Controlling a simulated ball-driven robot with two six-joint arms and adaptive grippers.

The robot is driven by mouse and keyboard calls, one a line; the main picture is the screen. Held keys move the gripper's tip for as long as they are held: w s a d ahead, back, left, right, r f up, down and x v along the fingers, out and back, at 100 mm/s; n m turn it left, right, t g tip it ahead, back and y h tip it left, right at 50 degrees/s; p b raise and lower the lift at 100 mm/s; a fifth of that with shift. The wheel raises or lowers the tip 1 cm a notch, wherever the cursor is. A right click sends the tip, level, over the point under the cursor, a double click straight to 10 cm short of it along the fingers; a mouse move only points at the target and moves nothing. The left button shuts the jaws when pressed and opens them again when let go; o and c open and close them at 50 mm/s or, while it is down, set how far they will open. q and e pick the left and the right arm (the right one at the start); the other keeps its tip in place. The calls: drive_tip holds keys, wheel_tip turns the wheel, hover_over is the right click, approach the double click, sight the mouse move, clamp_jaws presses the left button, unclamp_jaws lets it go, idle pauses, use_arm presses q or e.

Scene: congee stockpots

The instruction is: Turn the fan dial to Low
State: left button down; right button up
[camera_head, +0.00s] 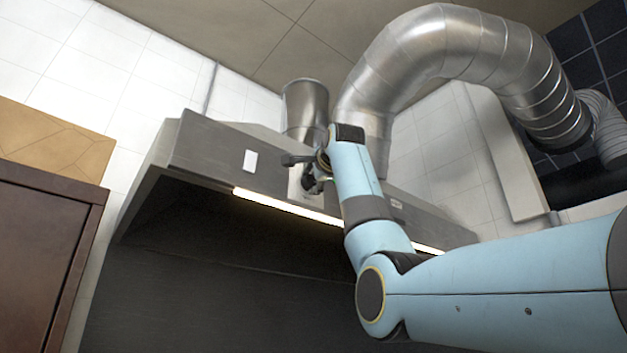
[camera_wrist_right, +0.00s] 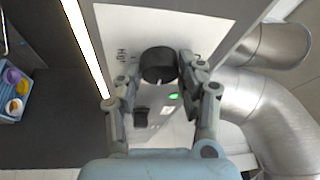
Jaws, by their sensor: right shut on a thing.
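The fan dial (camera_wrist_right: 158,62) is a round black knob on a light panel of the range hood, between the fingers of my right gripper (camera_wrist_right: 159,72) in the right wrist view. My right gripper is shut on the dial, one finger on each side. A pale pointer mark shows at the dial's lower edge in that view. The word "High" is printed to the left of the dial; other labels are too small or hidden. In the head view my right gripper (camera_head: 308,177) is at the hood's front face, and the dial is hidden there. My left gripper is not in view.
The hood (camera_head: 205,150) has a lit strip (camera_head: 285,206) under its front edge. A green light (camera_wrist_right: 173,96) and a black switch (camera_wrist_right: 140,116) sit near the dial. A large metal duct (camera_head: 440,45) rises behind my arm. A brown cabinet (camera_head: 40,250) stands at the left.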

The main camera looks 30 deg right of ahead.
idle(0.5)
drive_tip(key=o, duration=1.1)
drive_tip(key=shift+o, duration=0.2)
drive_tip(key=v, duration=1.2)
